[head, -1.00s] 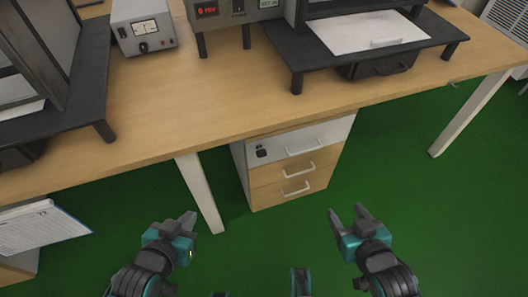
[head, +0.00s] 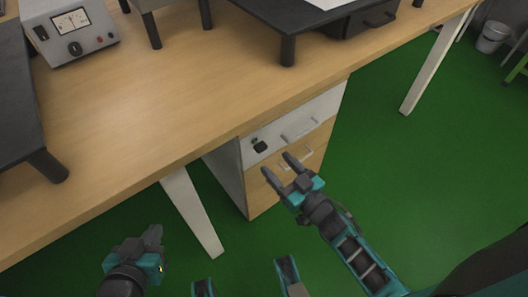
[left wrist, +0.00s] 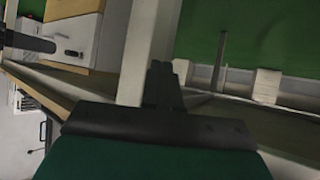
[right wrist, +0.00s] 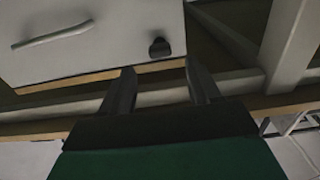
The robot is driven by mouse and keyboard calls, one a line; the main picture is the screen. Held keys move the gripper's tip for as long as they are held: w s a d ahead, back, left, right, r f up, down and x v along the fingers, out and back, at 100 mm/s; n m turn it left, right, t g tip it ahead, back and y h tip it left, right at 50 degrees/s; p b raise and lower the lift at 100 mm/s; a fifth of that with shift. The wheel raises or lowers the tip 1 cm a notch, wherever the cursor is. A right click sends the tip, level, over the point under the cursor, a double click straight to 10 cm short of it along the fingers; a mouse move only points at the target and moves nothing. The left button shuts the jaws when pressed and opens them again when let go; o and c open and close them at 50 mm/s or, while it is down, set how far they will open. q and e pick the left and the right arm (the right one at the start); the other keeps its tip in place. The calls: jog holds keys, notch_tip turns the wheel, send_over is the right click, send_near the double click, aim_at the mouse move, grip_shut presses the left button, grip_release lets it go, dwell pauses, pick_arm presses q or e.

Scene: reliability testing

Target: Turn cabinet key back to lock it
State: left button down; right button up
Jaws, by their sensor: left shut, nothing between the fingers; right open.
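The cabinet (head: 246,180) stands under the workbench, with a white top drawer and wood-coloured drawers below. A dark key (head: 260,147) sits at the left of the top drawer's front; it also shows in the right wrist view (right wrist: 159,47). Which way the key is turned is too small to tell. My right gripper (head: 278,167) is open and empty, in front of the cabinet near the key and apart from it. In the right wrist view its fingers (right wrist: 161,88) point toward the drawer front. My left gripper (head: 155,235) is shut and empty, low at the left, away from the cabinet.
The workbench top (head: 170,95) overhangs the cabinet. A white table leg (head: 193,213) stands left of the cabinet. Drawer handles (head: 300,128) lie right of the key. Green floor (head: 385,190) is clear at the right. A meter box (head: 72,35) stands on the bench.

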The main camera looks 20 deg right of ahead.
aim_at(264, 151)
jog(key=b+x, duration=0.1)
jog(key=x, duration=0.5)
jog(key=shift+w, duration=0.2)
jog(key=c, duration=1)
